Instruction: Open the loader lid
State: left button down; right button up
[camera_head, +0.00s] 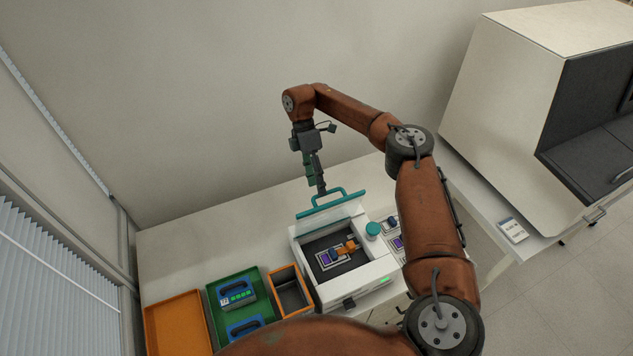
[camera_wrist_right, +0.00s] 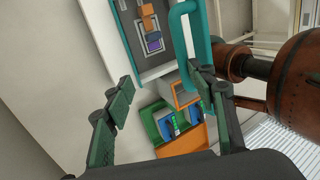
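The white loader (camera_head: 376,272) stands on the bench in the head view. Its lid, with a teal edge and a teal handle (camera_head: 343,194), is raised at the loader's back side, and the dark interior shows. Inside are a purple-marked piece and an orange piece (camera_head: 346,247). My right gripper (camera_head: 319,188) is just above the lid's edge, by the handle. In the right wrist view its fingers (camera_wrist_right: 165,95) are spread with nothing between them. One finger overlaps the lower end of the handle (camera_wrist_right: 178,32); contact cannot be told. My left gripper is not in view.
An orange bin (camera_head: 306,302), a green tray (camera_head: 264,282) with blue-handled items and an orange tray (camera_head: 178,322) stand left of the loader. A large cabinet (camera_head: 510,110) stands further right. The bench behind the trays is clear.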

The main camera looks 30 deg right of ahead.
jog(key=shift+f, duration=0.4)
jog(key=shift+c, duration=0.3)
jog(key=v, duration=0.8)
jog(key=shift+w, duration=0.15)
jog(key=shift+c, duration=0.4)
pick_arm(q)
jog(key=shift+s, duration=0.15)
pick_arm(e)
jog(key=shift+s+v, duration=0.15)
jog(key=shift+v, duration=1)
jog(key=shift+s+v, duration=0.15)
jog(key=shift+v, duration=1.05)
jog(key=shift+s+r, duration=0.1)
